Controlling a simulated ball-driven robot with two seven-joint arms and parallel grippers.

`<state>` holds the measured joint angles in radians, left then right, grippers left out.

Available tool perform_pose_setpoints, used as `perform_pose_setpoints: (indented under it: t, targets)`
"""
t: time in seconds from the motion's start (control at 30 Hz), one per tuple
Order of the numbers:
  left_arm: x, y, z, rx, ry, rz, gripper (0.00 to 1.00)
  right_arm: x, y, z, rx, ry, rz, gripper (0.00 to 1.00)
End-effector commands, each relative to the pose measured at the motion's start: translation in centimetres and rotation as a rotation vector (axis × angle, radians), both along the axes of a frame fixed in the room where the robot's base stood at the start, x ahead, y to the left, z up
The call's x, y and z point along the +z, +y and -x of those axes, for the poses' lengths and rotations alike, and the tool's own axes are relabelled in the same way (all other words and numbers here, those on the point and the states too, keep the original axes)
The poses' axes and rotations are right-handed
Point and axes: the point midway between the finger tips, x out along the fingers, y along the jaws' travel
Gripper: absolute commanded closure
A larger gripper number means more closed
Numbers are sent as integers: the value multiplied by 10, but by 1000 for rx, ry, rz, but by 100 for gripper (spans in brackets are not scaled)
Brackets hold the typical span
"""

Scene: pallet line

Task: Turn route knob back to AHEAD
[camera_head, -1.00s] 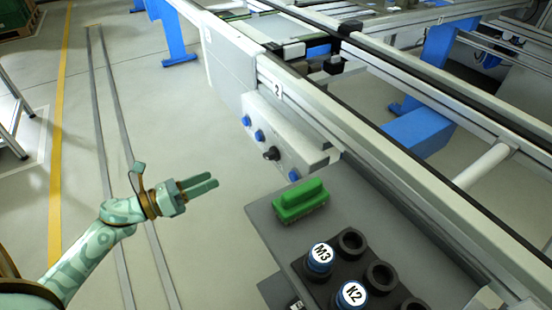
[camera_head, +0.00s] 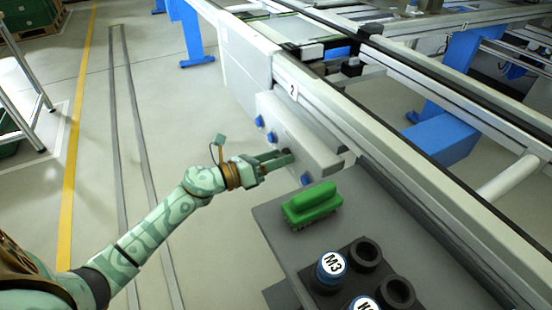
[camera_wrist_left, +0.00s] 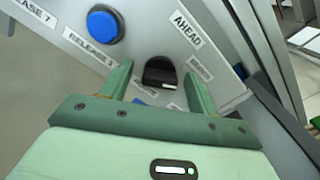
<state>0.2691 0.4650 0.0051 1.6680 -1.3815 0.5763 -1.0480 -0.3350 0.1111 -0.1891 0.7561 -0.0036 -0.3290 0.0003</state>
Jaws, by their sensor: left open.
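The route knob (camera_wrist_left: 160,72) is black and sits on the light grey control panel (camera_wrist_left: 228,85), below and left of the AHEAD label (camera_wrist_left: 187,28) in the left wrist view. My right gripper is not in view.
Blue push buttons (camera_wrist_left: 104,24) sit beside the knob on the panel, one labelled RELEASE. A green block-shaped object (camera_head: 312,204) and black holders with labelled M3 jar (camera_head: 330,267) stand on the grey shelf (camera_head: 272,222). The conveyor rail runs behind the panel.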

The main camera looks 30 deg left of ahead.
Motion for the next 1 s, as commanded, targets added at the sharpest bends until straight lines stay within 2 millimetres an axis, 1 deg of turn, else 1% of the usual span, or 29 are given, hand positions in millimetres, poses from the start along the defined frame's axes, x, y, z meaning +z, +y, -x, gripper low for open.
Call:
perform_pose_setpoints:
  t: [0.2, 0.23, 0.27, 0.3, 0.37, 0.4, 0.77, 1.0]
  targets:
    - [0, 0, 0, 0, 0, 0, 40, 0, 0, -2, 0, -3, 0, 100]
    - [0, 0, 0, 0, 0, 0, 43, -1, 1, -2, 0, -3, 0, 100]
    - [0, 0, 0, 0, 1, 1, 51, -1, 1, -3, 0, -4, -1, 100]
    - [0, 0, 0, 0, 1, 1, 62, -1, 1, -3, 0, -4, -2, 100]
    - [0, 0, 0, 0, 1, 1, 79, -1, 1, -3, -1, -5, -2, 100]
    - [0, 0, 0, 0, 1, 1, 85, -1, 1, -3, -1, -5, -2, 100]
    - [2, 0, 0, 1, 21, 38, 85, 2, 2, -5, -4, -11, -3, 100]
    - [3, 1, 0, 2, 92, 157, 85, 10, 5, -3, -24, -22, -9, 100]
